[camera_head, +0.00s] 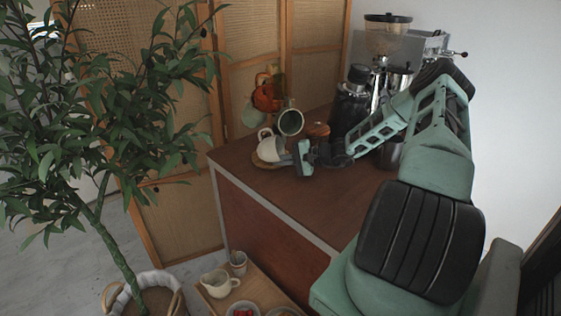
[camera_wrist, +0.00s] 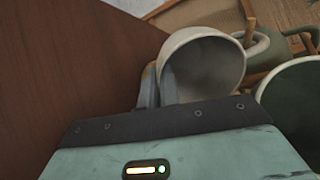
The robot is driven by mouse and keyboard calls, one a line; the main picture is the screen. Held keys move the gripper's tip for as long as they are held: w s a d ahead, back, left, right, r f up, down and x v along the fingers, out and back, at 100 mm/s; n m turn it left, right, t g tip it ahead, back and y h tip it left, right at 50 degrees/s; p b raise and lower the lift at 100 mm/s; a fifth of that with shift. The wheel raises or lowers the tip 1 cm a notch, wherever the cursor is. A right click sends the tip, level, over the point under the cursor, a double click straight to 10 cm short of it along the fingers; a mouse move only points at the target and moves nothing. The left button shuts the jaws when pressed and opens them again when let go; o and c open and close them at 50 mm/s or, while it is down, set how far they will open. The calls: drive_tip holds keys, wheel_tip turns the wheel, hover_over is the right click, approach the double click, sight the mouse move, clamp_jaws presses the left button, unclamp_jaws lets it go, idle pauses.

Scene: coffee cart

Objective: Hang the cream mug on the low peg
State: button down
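The cream mug (camera_head: 270,149) is at the far left corner of the counter, beside the mug tree, its mouth toward my gripper (camera_head: 291,155). In the wrist view the cream mug (camera_wrist: 203,65) lies tilted, with its handle on the far right side, close to a wooden rod (camera_wrist: 250,22). My gripper (camera_wrist: 160,87) has one finger outside and one inside the mug's wall, pinching it near the rim. The mug tree's round wooden base (camera_head: 259,163) shows below the mug. I cannot tell which rod is the low peg or whether the handle is around it.
A dark green mug (camera_head: 289,122) hangs just above; it also shows in the wrist view (camera_wrist: 294,92). An orange mug (camera_head: 266,95) hangs higher. A black grinder-like jar (camera_head: 350,103) stands to the right. The counter's front part (camera_head: 290,195) is clear.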

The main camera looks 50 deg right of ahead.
drive_tip(key=c, duration=1.6)
unclamp_jaws()
drive_tip(key=shift+o, duration=0.2)
drive_tip(key=shift+s, duration=0.1)
drive_tip(key=b+v, duration=0.4)
drive_tip(key=v, duration=1.3)
drive_tip(key=shift+s, duration=0.15)
